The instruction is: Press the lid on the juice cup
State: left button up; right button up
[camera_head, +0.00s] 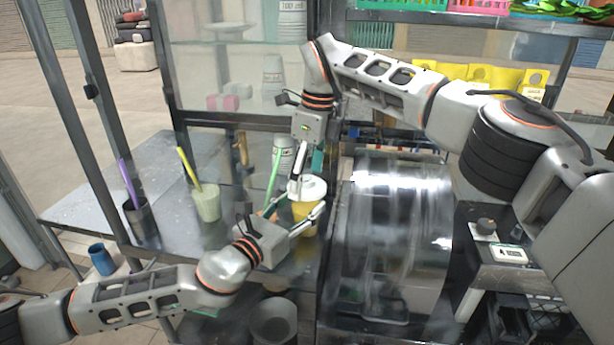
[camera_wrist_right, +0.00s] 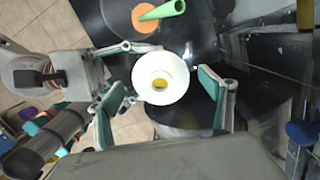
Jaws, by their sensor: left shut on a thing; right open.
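The juice cup (camera_head: 304,216) holds yellow-orange juice and stands upright near the shelf's right end. My left gripper (camera_head: 306,222) is shut on the cup from the left and front. The white round lid (camera_head: 312,187) is over the cup's mouth; it also shows in the right wrist view (camera_wrist_right: 150,92), with yellow visible through its central hole. I cannot tell whether it is fully seated. My right gripper (camera_wrist_right: 165,90) is open above the cup, pointing down, with its teal-padded fingers on either side of the lid. The lid hides most of the cup in the wrist view.
A large shiny metal press housing (camera_head: 390,235) stands just right of the cup. A green straw (camera_head: 274,172) leans just left of the lid. A pale green cup (camera_head: 207,203) and a dark holder (camera_head: 138,218) stand farther left on the metal table (camera_head: 85,212).

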notch_tip(320, 180, up, 12)
jog(key=d, duration=0.1)
jog(key=shift+s+d, duration=0.15)
jog(key=shift+d, duration=0.05)
dwell(0.3)
pick_arm(q)
jog(key=o, duration=1.7)
jog(key=shift+c, duration=0.2)
jog(key=v, duration=1.2)
pick_arm(e)
jog(key=shift+f, duration=0.1)
